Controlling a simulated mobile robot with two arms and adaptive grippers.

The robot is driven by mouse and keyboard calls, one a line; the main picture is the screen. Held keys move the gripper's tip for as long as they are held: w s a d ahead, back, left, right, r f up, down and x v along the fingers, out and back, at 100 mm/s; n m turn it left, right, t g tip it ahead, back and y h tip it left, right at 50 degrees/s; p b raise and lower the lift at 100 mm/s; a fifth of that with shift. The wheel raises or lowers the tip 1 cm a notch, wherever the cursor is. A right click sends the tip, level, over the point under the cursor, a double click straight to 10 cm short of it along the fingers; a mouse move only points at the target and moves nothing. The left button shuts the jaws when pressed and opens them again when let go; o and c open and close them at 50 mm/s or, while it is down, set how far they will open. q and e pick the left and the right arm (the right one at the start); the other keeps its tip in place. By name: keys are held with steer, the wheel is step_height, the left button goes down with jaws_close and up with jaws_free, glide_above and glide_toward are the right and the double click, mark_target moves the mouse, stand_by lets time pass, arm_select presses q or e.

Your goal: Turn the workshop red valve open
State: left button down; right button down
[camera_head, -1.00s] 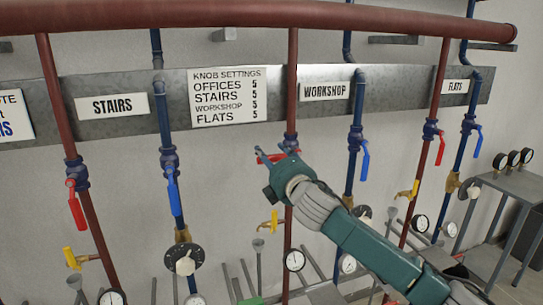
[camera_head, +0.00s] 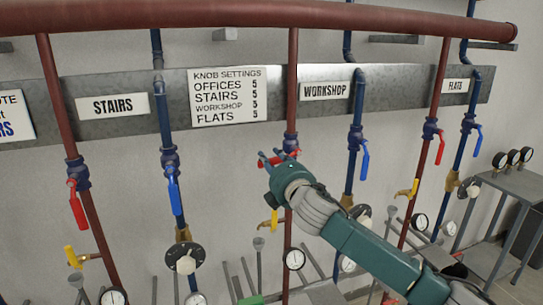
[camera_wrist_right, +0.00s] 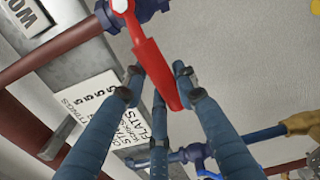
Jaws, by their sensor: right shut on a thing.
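The workshop red valve (camera_head: 291,141) sits on the red pipe just left of the WORKSHOP sign (camera_head: 325,91). Its red handle (camera_head: 281,158) points out to the left, across the pipe and slightly downward. My right gripper (camera_head: 270,158) is at this handle and partly hides it. In the right wrist view the red handle (camera_wrist_right: 150,60) runs down between the blue fingers of my right gripper (camera_wrist_right: 157,76), which are shut on it. My left gripper is not in view.
A blue-handled valve (camera_head: 361,148) is on the blue pipe to the right. Stairs valves with red (camera_head: 77,208) and blue (camera_head: 175,195) handles hang to the left. A yellow tap (camera_head: 268,222) and a gauge (camera_head: 294,259) are below. A metal shelf (camera_head: 510,185) stands at right.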

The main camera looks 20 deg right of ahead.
step_height(320, 180, down, 2)
steer(key=n+p, duration=0.1)
steer(key=n, duration=0.1)
steer(key=shift+d+n, duration=0.15)
steer(key=shift+n, duration=0.15)
steer(key=d+f+n+p, duration=0.5)
steer(key=d+n, duration=0.3)
steer(key=n, duration=0.6)
steer(key=shift+f+p, duration=0.3)
steer(key=shift+f, duration=0.55)
steer(key=shift+w, duration=0.1)
steer(key=c, duration=1.3)
jaws_free()
